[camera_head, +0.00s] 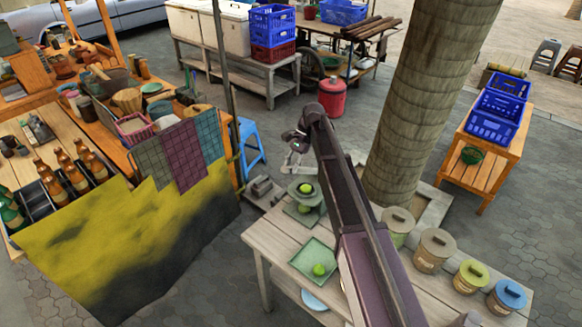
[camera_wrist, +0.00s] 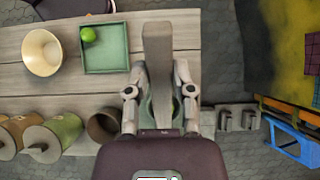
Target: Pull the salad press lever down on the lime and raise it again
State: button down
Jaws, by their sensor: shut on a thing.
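The green salad press (camera_head: 302,207) stands at the far end of the plank table, with a lime (camera_head: 306,188) in its upper dish. My gripper (camera_head: 292,160) is just behind and above the press, small in the head view. In the wrist view my gripper (camera_wrist: 159,68) has a finger on each side of a long beige bar, the press lever (camera_wrist: 158,45), and is shut on it. The lever and fingers hide most of the press below; only green edges show between them. The lever's tilt is hard to tell.
A green square tray (camera_head: 301,261) with another lime (camera_head: 319,269) lies nearer on the table; a cream bowl (camera_wrist: 42,52) is beside it. Several lidded jars (camera_head: 434,250) line the right side. A thick trunk (camera_head: 420,110) stands close to my arm. A blue stool (camera_head: 250,140) is behind left.

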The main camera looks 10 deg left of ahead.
jog(key=shift+d, duration=0.15)
jog(key=shift+c, duration=2.4)
grip_release()
jog(key=shift+f, duration=0.1)
jog(key=shift+a, duration=0.2)
